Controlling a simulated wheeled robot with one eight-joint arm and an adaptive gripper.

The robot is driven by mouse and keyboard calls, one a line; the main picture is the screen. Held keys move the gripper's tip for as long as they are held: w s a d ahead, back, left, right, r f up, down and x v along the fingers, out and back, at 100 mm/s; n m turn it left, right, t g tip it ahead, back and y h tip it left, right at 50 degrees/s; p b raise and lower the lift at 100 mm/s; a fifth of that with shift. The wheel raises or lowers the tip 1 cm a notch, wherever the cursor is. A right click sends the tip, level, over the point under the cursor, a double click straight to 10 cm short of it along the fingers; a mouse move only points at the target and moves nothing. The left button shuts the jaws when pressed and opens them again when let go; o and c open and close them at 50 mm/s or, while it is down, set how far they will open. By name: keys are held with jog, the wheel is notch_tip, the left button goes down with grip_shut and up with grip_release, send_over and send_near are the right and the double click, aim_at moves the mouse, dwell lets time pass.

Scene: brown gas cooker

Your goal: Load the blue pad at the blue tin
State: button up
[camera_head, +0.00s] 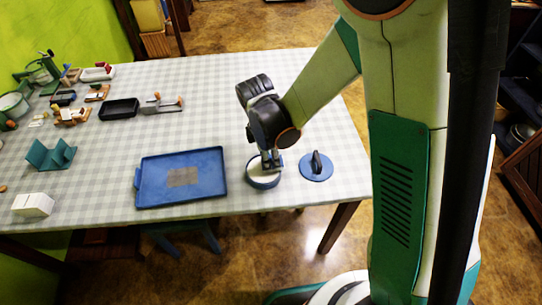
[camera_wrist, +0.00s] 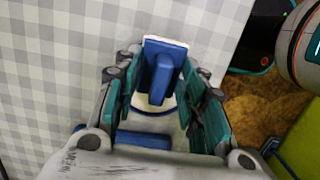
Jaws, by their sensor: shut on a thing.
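The blue tin (camera_head: 263,184) is round and open, with a pale inside, and stands near the table's front edge. My gripper (camera_head: 268,160) points down over it. In the wrist view my gripper (camera_wrist: 163,100) is shut on the upright blue handle of the blue pad (camera_wrist: 165,46), which has a white edge. A curved blue rim and pale surface of the tin (camera_wrist: 155,112) show beneath the pad. The fingers and pad hide part of the tin. I cannot tell whether the pad touches the tin's inside.
A blue disc with a dark upright handle (camera_head: 316,168) lies right of the tin. A blue tray (camera_head: 155,192) with a grey-brown patch lies to the left. A white block (camera_head: 33,205), teal holder (camera_head: 50,155) and black tray (camera_head: 119,109) are farther left. The table's back middle is clear.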

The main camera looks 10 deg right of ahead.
jog(key=shift+f+b, duration=0.6)
jog(key=shift+b, duration=0.05)
dwell(1.1)
dwell(0.6)
jog(key=shift+r+p, duration=2.4)
jog(key=shift+r, duration=1.15)
